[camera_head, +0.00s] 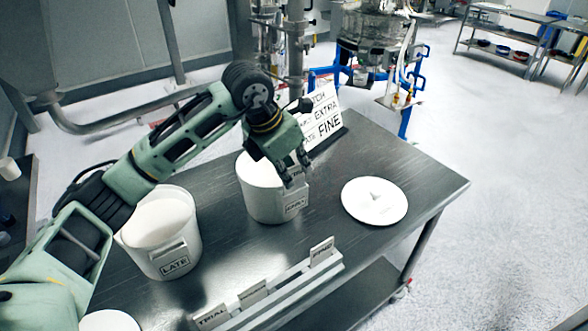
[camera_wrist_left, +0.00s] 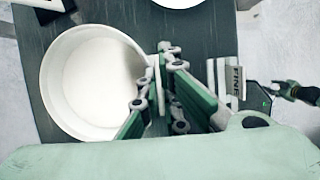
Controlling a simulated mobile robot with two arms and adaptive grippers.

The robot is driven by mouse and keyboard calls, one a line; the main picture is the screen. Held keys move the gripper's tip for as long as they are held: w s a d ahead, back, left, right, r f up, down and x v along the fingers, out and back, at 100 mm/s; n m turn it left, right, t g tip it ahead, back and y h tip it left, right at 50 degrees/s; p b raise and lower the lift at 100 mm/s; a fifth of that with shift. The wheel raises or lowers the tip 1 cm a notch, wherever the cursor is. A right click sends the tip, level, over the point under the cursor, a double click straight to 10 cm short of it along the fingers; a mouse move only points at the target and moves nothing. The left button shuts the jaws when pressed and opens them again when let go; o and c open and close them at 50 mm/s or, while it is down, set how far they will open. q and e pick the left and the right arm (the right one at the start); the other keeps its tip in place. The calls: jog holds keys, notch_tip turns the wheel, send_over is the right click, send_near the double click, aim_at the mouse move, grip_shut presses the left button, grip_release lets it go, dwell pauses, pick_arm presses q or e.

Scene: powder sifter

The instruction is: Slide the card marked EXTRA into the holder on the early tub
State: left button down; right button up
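The early tub (camera_head: 262,200) is white, stands on the steel table and has a holder (camera_head: 294,204) on its front; it also shows from above in the wrist view (camera_wrist_left: 62,120), with pale powder inside. My left gripper (camera_head: 296,170) is right over that holder, fingers pointing down. In the wrist view its fingers (camera_wrist_left: 159,78) lie either side of a thin pale upright piece at the tub's rim. I cannot read that piece, tell whether it is the EXTRA card, or tell whether the fingers press on it. A small green and dark jointed part (camera_wrist_left: 292,91), possibly my right gripper, shows at the right edge.
The late tub (camera_head: 165,250) stands to the left. A rack (camera_head: 290,288) at the table's front edge holds cards, including TRIAL (camera_head: 212,318) and FINE (camera_head: 321,252). A round white lid (camera_head: 374,202) lies at the right. A lettered sign (camera_head: 325,118) stands behind the early tub.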

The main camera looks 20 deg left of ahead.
pick_arm(q)
jog(key=shift+f+b, duration=0.85)
jog(key=shift+f, duration=0.2)
jog(key=c, duration=1.9)
grip_release()
jog(key=shift+o, duration=0.2)
jog(key=v, duration=1.2)
